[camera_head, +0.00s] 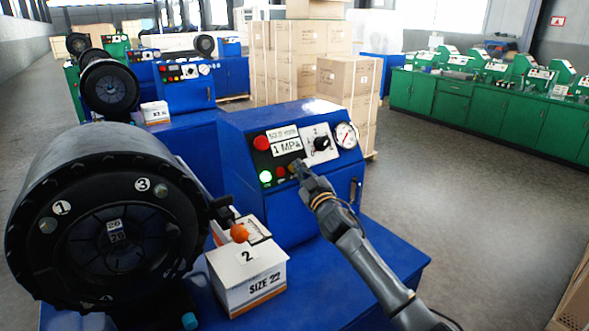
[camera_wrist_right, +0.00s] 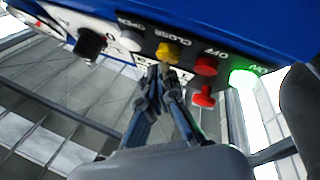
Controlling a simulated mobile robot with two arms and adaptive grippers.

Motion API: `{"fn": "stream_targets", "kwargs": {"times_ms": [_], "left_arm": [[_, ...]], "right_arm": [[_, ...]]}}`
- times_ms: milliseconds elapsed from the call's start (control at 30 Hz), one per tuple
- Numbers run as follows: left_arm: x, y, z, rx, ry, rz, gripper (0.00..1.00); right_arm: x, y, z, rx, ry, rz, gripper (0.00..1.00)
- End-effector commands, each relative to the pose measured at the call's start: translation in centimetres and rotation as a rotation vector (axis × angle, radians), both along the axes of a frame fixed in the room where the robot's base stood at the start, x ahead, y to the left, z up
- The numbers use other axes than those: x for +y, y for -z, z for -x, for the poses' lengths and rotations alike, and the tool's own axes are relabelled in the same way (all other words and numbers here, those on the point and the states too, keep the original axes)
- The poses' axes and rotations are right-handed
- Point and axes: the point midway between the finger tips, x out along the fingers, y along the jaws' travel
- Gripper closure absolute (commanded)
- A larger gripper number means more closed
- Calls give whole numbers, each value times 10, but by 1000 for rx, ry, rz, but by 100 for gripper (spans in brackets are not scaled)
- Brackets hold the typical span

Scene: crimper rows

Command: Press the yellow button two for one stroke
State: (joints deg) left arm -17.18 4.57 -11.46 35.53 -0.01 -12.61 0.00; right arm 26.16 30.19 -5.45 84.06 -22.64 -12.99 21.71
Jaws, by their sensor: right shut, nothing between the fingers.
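The blue control box (camera_head: 240,147) of the nearest crimper has a row of buttons along its lower front. The yellow button (camera_wrist_right: 167,52) shows in the wrist view beside the CLOSE label; in the head view it is mostly hidden by my gripper. My right gripper (camera_head: 300,170) is shut and empty, its fingers pointing at the panel. In the wrist view its fingertips (camera_wrist_right: 161,74) are right at the yellow button; I cannot tell whether they touch it. My left gripper is not in view.
A red button (camera_wrist_right: 205,66) and a lit green button (camera_head: 265,177) sit beside the yellow one. A dial knob (camera_head: 321,144) and a gauge (camera_head: 346,135) are above. A SIZE 22 box (camera_head: 240,288) stands by the round crimper head (camera_head: 110,215).

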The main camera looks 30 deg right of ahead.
Motion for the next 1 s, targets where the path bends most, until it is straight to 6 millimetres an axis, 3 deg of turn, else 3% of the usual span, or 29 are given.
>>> {"fn": "stream_targets", "kwargs": {"times_ms": [1000], "left_arm": [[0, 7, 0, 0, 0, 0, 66]], "right_arm": [[1, 5, -8, -1, 0, 0, 100]]}}
